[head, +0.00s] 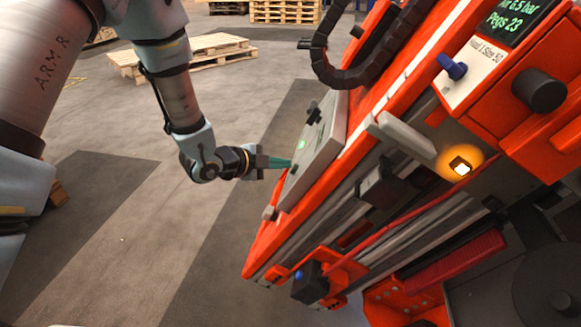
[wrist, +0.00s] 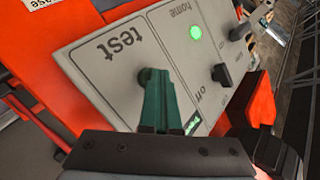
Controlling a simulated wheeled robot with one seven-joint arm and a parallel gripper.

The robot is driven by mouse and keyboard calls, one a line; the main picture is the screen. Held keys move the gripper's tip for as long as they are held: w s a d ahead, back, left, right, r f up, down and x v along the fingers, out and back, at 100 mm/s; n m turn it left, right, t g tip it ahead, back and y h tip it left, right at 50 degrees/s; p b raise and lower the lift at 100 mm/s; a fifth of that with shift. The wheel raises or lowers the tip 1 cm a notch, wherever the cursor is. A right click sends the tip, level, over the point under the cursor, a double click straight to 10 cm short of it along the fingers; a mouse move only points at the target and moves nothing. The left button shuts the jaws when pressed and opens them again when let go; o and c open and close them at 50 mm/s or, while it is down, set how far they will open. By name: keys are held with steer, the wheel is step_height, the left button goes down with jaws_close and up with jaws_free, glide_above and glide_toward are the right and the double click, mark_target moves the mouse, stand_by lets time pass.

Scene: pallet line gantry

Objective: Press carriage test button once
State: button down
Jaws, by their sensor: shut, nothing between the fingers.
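A grey control panel (head: 325,140) is mounted on the orange machine; it fills the middle of the wrist view (wrist: 95,75). Its left section carries the word "test" and a round dark button (wrist: 143,77), partly hidden behind my fingertips. My gripper (head: 289,163) points at the panel from the left, and its green fingers are shut with nothing between them. In the wrist view the fingertips (wrist: 156,76) overlap the test button's lower right side. I cannot tell whether they touch it or stand slightly apart.
Beside the test section are a lit green "home" light (wrist: 195,33) and a dark knob (wrist: 221,75) marked "off". The orange machine (head: 262,245) fills the right side, with a glowing amber button (head: 460,166). Wooden pallets (head: 190,55) lie behind on open floor.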

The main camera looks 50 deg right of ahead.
steer(key=shift+w+a+r, duration=0.4)
steer(key=shift+w, duration=0.2)
steer(key=w+a+r+p, duration=0.1)
steer(key=w, duration=0.1)
steer(key=w+a+r+p, duration=0.1)
steer(key=shift+w+a+r, duration=0.2)
steer(key=shift+w, duration=0.15)
stand_by(0.9)
